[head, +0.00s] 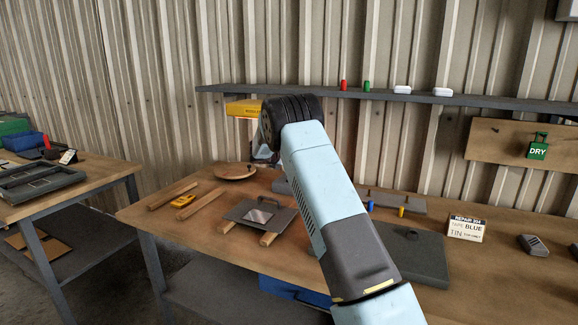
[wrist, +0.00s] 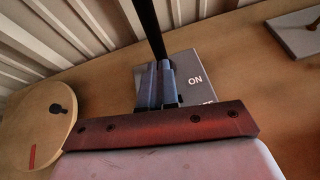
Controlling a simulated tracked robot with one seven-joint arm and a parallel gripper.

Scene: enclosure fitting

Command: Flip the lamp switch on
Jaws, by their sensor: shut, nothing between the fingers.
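The lamp switch box is a grey plate (wrist: 204,70) lettered ON in the wrist view, with a second word below mostly hidden. My gripper (wrist: 157,66) is shut and empty, its blue fingers over the left part of this plate. A black rod (wrist: 144,22) runs from the top edge down to the fingertips; I cannot tell whether it touches them or is the switch lever. In the head view my gripper (head: 264,153) is largely hidden behind my arm, above the back of the bench. A grey edge beside my arm (head: 281,187) may be the switch box.
A round wooden disc (wrist: 28,132) with a black knob lies left of the plate. A shelf (head: 500,101) runs along the wall.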

